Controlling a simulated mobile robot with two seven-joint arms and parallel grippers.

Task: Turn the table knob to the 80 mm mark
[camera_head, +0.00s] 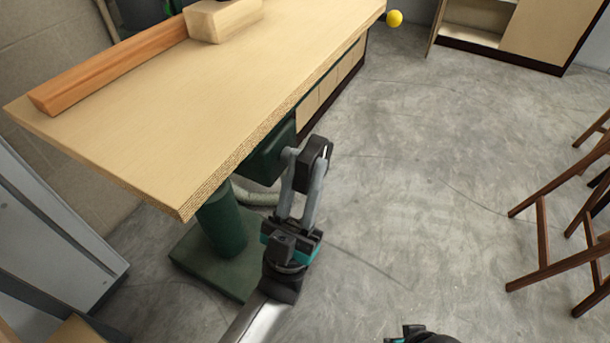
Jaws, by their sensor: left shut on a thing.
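The table knob (317,151) is a black piece beside the dark green housing (269,160) under the table's front edge. My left gripper (304,166) comes up from below, and its two grey fingers are shut on the knob. The fingers hide part of the knob. No scale or 80 mm mark can be made out. The table (190,110) has a pale wooden top and a green column (222,222). A dark and teal part of my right gripper (420,335) shows at the bottom edge, too cut off to judge its jaws.
A long orange-brown wooden strip (110,65) and a pale wood block (222,20) lie on the tabletop. Brown wooden frames (545,235) stand at right. The grey floor (430,170) between is clear.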

